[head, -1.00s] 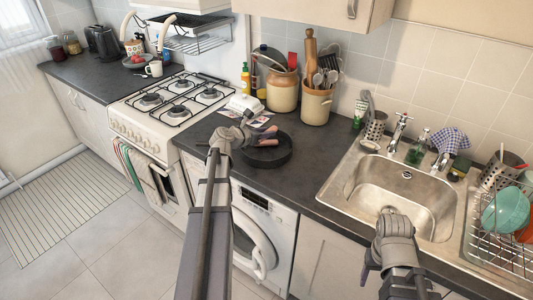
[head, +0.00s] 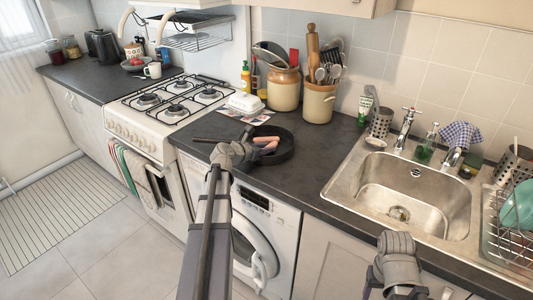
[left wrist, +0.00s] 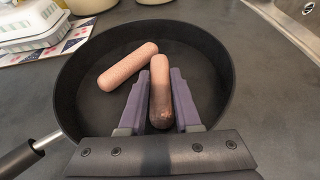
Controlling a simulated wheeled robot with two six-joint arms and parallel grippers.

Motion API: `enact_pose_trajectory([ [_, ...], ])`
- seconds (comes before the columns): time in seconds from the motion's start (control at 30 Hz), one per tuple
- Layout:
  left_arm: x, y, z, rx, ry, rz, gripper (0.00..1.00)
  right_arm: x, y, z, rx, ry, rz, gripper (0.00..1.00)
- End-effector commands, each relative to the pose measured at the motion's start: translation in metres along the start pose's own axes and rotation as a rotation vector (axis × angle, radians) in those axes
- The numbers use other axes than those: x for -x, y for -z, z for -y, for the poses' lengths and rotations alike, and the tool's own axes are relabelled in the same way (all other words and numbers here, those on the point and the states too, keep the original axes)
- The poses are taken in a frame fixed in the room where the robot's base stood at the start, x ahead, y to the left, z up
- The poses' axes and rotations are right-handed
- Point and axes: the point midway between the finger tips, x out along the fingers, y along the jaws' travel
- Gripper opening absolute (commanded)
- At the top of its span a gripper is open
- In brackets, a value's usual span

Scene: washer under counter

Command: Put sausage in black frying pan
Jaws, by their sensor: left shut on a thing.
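The black frying pan (head: 287,156) stands on the dark counter above the washing machine, its handle pointing left in the head view. In the left wrist view, one pink sausage (left wrist: 128,66) lies in the pan (left wrist: 222,98), apart from my fingers. A second sausage (left wrist: 160,88), darker at its near end, is between the two purple fingers of my left gripper (left wrist: 158,79), which is shut on it, over the pan floor. Whether this sausage touches the floor is unclear. In the head view, my left gripper (head: 246,150) partly covers the pan. My right gripper (head: 375,284) is near the counter front; its fingers are mostly hidden.
A white butter dish (head: 246,104) and utensil crocks (head: 318,104) stand behind the pan. The gas stove (head: 176,100) is to the left. The metal sink (head: 405,210) is to the right, with bare counter (head: 325,165) between it and the pan.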

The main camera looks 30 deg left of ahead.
Motion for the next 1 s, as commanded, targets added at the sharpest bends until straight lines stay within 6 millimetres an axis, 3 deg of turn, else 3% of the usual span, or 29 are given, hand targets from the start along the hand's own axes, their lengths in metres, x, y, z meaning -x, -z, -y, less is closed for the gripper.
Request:
enact_pose_trajectory([
  [0.33,-0.001,0.003,0.000,0.000,0.000,0.000,0.00,-0.004,0.000,0.000,0.000,0.000,0.000,0.61],
  [0.37,-0.001,0.002,0.000,0.000,0.000,0.000,0.35,-0.002,0.000,0.000,0.000,0.000,0.000,0.61],
  [0.6,-0.001,0.001,0.000,0.000,0.001,0.000,0.62,-0.001,0.000,0.000,0.000,0.000,0.000,0.61],
  [0.93,0.002,-0.004,0.000,-0.001,0.001,0.000,0.62,0.004,0.000,0.000,0.000,0.000,0.000,0.61],
  [1.0,0.012,-0.003,0.001,0.001,-0.001,0.000,0.62,0.008,-0.001,-0.001,0.000,0.000,0.000,0.61],
])
